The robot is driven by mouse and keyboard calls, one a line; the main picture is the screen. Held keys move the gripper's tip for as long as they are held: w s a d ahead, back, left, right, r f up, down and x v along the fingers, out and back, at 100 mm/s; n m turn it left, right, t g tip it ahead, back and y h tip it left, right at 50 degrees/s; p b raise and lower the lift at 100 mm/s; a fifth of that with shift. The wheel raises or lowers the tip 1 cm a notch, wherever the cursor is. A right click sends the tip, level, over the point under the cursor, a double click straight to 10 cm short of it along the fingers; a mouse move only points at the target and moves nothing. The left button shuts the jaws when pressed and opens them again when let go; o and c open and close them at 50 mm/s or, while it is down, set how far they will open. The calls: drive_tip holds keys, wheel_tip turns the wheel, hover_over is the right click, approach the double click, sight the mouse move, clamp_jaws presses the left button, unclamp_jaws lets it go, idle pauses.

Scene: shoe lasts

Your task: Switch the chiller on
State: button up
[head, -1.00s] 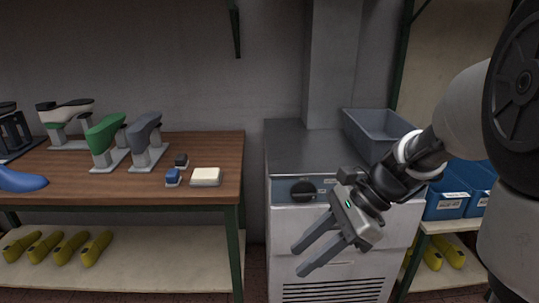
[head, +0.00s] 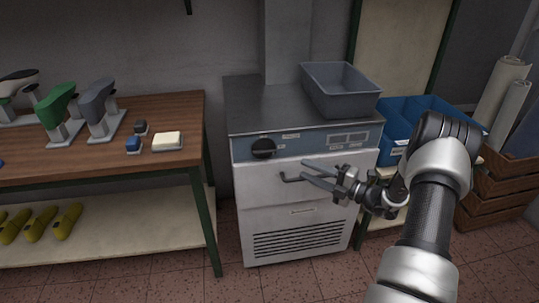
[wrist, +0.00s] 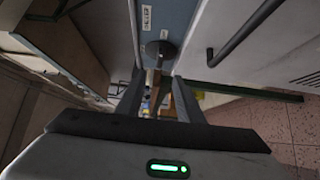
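The chiller (head: 290,215) is a white cabinet with a steel top and a blue control strip along its upper front. A round black knob (head: 263,148) sits at the left of the strip; its setting is too small to read. My gripper (head: 305,170) is open and empty in front of the chiller, right of and slightly below the knob in the head view, fingers pointing left. In the wrist view the knob (wrist: 160,48) appears beyond and between the open fingertips (wrist: 158,75), apart from them.
A drawer handle (head: 290,179) sticks out below the strip, close to my fingers. A grey bin (head: 342,103) stands on the chiller top. A wooden workbench (head: 95,155) with shoe lasts is at left, blue bins (head: 394,153) at right.

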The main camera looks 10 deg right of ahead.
sight(267, 154)
drive_tip(key=b+x, duration=0.2)
drive_tip(key=x, duration=1.3)
drive_tip(key=shift+w+a, duration=0.2)
drive_tip(key=shift+a, duration=0.1)
clamp_jaws()
